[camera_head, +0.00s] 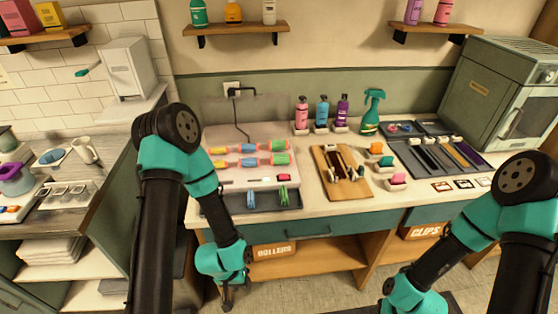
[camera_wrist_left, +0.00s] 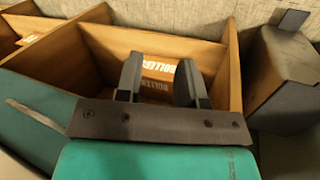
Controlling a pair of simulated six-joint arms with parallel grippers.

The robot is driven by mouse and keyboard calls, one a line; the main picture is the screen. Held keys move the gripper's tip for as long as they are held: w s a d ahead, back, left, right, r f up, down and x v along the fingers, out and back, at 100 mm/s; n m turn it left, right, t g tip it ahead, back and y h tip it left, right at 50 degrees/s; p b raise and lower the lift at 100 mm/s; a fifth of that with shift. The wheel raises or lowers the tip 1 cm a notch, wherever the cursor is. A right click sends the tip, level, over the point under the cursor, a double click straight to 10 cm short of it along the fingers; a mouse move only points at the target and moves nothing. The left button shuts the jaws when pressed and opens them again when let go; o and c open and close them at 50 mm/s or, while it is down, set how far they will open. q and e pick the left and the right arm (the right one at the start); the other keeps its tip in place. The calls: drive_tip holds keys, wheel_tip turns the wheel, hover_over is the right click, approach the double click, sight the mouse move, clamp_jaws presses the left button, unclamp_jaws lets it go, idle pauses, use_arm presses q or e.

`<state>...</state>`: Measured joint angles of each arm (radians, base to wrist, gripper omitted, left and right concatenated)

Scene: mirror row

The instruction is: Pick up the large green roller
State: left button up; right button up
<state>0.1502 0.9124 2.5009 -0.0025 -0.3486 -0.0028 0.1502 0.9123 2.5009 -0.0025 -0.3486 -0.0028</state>
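A large green roller (camera_head: 280,159) with an orange end lies at the right end of the front row of rollers on the white counter. Another green roller with a pinkish end (camera_head: 279,145) lies just behind it. My left gripper (camera_head: 228,294) hangs low in front of the counter, well below and left of the rollers. In the left wrist view its fingers (camera_wrist_left: 160,85) are apart with nothing between them, facing an open wooden compartment lettered "ROLLERS". No roller shows in that view. My right arm comes in at the right, but its gripper is out of view.
A dark tray (camera_head: 238,202) with green clips lies in front of the rollers. A wooden board (camera_head: 335,172) and several bottles stand to the right. The rollers bin (camera_head: 275,250) sits on the shelf under the counter's drawers, near my left gripper.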

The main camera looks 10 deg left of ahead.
use_arm(q)
drive_tip(key=o, duration=1.2)
